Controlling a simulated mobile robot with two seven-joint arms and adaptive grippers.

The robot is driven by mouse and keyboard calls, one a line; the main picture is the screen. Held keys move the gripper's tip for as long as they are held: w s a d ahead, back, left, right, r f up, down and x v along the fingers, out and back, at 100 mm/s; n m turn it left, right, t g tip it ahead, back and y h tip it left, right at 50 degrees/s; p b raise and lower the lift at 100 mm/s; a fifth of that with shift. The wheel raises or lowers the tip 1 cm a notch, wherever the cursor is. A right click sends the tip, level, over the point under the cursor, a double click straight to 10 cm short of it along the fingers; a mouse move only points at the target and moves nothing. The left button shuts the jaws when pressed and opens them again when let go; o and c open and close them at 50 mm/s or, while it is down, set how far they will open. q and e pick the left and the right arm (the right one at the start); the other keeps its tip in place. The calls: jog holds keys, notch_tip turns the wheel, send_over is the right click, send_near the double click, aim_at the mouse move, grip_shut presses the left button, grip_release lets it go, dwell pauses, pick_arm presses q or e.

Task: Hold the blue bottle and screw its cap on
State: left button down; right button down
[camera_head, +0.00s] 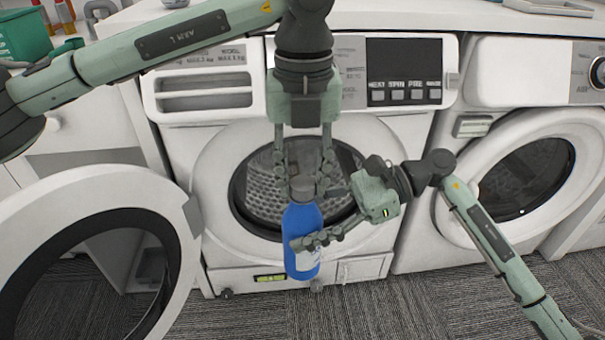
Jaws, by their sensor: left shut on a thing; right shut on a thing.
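The blue bottle (301,222) is upright in front of the middle washing machine, with a pale label low on its side. A grey cap (302,186) sits at the bottle's top; I cannot tell how tightly it is seated. My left gripper (303,184) points straight down from above and is shut on the cap, a finger on each side. My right gripper (318,238) comes in from the right and is shut on the bottle's body. Its far finger is partly hidden behind the bottle.
The middle washing machine (218,155) stands close behind the bottle. Another washer (530,170) is at the right. An open round door (95,200) juts out at the left. A green container (25,38) stands on the counter at the upper left. Grey carpet (400,305) lies below.

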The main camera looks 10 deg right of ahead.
pick_arm(q)
jog(key=m, duration=1.7)
jog(key=shift+m, duration=0.3)
jog(key=m, duration=1.6)
jog(key=c, duration=1)
grip_release()
